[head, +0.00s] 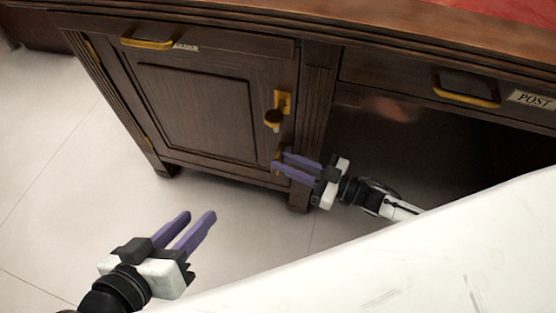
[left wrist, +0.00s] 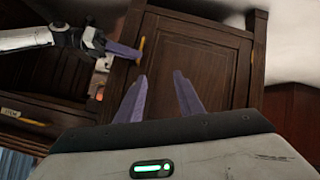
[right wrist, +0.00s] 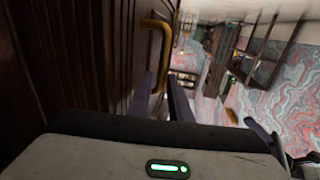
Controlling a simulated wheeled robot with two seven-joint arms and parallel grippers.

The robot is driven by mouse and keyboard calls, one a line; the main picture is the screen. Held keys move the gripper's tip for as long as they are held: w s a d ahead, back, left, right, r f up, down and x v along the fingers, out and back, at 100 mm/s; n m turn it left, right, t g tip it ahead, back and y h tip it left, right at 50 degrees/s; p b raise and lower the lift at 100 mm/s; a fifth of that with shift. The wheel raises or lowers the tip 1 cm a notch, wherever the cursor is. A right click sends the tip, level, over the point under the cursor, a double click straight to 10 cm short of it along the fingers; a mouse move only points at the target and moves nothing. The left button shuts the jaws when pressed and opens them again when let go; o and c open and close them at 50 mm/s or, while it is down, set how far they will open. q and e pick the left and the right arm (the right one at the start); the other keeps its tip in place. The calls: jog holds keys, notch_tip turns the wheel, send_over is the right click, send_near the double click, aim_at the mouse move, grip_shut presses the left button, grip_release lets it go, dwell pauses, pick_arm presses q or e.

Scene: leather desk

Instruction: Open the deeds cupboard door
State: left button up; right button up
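The cupboard door (head: 205,108) is a dark wood panel door in the left of the desk; it looks closed. In the right wrist view the handle (right wrist: 162,50) runs down between my right fingers (right wrist: 160,85), which look apart, with no clear contact. My left gripper (head: 200,218) is open and empty, above the floor in front of the door. The left wrist view shows the door (left wrist: 190,60) beyond its fingers (left wrist: 160,75).
A drawer handle (head: 148,43) is above the door, and another (head: 466,92) beside the POST label (head: 533,99). The pale floor (head: 60,180) before the door is clear.

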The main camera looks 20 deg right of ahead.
jog(key=shift+x, duration=1.15)
pick_arm(q)
jog(key=shift+d+r, duration=0.15)
jog(key=shift+r, duration=0.15)
